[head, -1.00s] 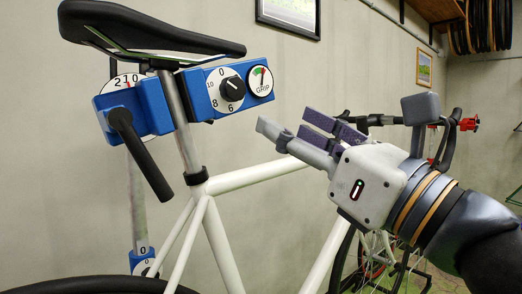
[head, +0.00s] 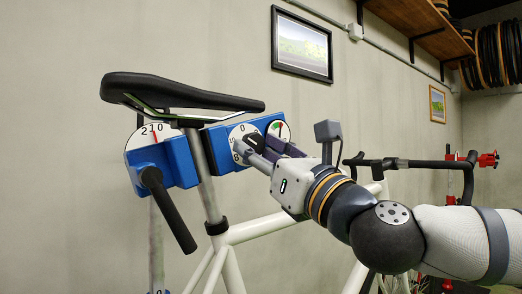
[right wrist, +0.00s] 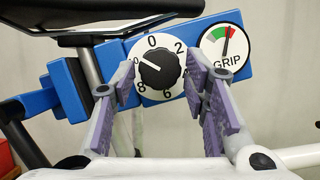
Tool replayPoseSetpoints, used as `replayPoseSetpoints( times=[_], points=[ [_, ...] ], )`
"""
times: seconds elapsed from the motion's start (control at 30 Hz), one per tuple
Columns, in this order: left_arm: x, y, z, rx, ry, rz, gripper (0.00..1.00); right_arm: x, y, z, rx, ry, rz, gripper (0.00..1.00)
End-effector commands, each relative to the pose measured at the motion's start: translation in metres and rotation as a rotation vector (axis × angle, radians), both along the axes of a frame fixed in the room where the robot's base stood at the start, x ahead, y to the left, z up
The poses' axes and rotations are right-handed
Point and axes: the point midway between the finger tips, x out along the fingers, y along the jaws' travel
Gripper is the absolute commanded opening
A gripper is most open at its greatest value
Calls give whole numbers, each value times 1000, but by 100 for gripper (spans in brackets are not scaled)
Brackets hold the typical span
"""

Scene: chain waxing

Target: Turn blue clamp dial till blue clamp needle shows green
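The blue clamp (head: 212,143) holds the bicycle's seat post under the saddle. Its black dial (right wrist: 160,70) sits on a white face with numbers. The white mark on the dial points to the upper left, short of the 0. The clamp's GRIP gauge (right wrist: 222,62) is to the right of it, with a coloured arc; its needle points nearly straight up, and its exact zone is hard to tell. My right gripper (head: 255,149) is open at the dial and partly hides it in the head view. In the wrist view its fingers (right wrist: 161,68) stand either side of the dial. My left gripper is out of view.
The black saddle (head: 180,92) is just above the clamp. A black handle (head: 168,212) hangs from the blue part at left. White frame tubes (head: 257,229) lie below, and handlebars (head: 420,163) are at right. A framed picture (head: 302,45) hangs on the wall.

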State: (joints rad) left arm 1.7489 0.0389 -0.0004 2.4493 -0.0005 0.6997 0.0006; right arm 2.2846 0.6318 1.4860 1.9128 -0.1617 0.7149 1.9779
Motion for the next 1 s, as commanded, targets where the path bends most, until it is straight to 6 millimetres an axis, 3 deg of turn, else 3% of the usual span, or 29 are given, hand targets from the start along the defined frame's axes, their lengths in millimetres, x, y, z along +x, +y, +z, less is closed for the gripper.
replayPoseSetpoints(
  times=[0.03, 0.1, 0.13, 0.57, 1.0],
  points=[
    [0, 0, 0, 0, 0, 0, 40, 0, 0, 0, 0, 0, 0, 23],
    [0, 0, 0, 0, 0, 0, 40, 0, 0, 0, 0, 0, 0, 7],
    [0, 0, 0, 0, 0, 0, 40, 0, 0, 0, 0, 0, 0, 4],
    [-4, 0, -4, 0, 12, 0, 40, 1, -1, -1, -69, -50, -2, 4],
    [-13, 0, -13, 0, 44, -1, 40, 4, -5, 1, -377, -275, -3, 4]
  ],
)
